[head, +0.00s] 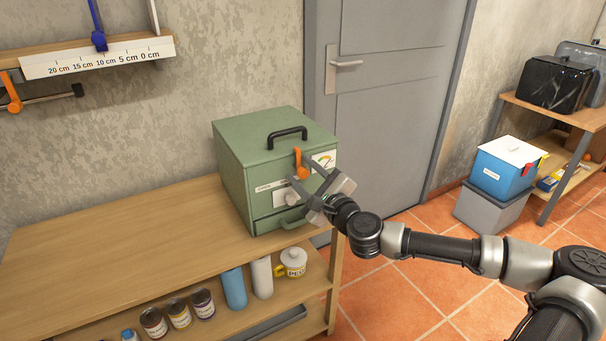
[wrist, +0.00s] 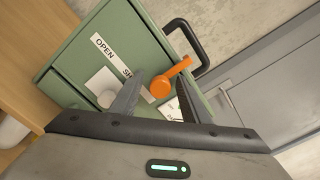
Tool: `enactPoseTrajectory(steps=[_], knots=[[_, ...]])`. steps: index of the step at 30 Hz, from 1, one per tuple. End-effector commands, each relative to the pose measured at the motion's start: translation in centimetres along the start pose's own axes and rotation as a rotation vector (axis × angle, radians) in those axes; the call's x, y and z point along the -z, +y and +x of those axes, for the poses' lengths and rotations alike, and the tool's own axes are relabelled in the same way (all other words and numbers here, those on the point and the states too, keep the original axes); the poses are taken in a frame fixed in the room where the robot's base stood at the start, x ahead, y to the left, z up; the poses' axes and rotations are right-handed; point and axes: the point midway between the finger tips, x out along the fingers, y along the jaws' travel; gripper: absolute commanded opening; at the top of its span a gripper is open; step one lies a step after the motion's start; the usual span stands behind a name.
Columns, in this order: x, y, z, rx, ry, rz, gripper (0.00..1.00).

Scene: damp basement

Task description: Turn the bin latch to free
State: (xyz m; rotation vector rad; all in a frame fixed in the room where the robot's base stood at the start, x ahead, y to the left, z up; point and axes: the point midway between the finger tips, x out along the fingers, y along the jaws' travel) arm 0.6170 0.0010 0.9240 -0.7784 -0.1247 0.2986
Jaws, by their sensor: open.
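The green bin (head: 230,150) stands on the right end of the wooden bench. Its orange latch (head: 300,163) is on the front face near the top edge, beside a white label with a coloured dial mark (head: 324,160). In the wrist view the latch (wrist: 172,76) lies ahead of my gripper, roughly between the lines of the two fingers. My gripper (head: 308,184) is open and empty in front of the bin. It also shows in the wrist view (wrist: 160,92), with the fingers apart. I cannot tell whether a finger touches the latch.
The bench (head: 120,245) is clear left of the bin. Cans, bottles and a mug (head: 294,262) stand on its lower shelf. A black handle (head: 287,135) sits on the bin's top. A closed grey door (head: 390,110) is behind; a blue box (head: 503,172) is at right.

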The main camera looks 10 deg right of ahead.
Motion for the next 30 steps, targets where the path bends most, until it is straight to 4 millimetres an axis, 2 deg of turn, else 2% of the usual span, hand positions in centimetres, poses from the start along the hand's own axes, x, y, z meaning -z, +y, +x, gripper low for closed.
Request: enactPoseTrajectory(steps=[5, 12, 13, 23, 30], knots=[[0.01, -0.02, 0.00, 0.000, 0.000, 0.000, 0.42], [0.01, -0.02, -0.02, 0.000, 0.000, 0.000, 0.03], [0.00, -0.02, -0.02, 0.000, 0.000, 0.000, 0.01], [-0.05, -0.06, -0.02, 0.001, -0.001, -0.037, 0.01], [-0.03, -0.06, -0.01, 0.000, 0.001, -0.173, 0.01]])
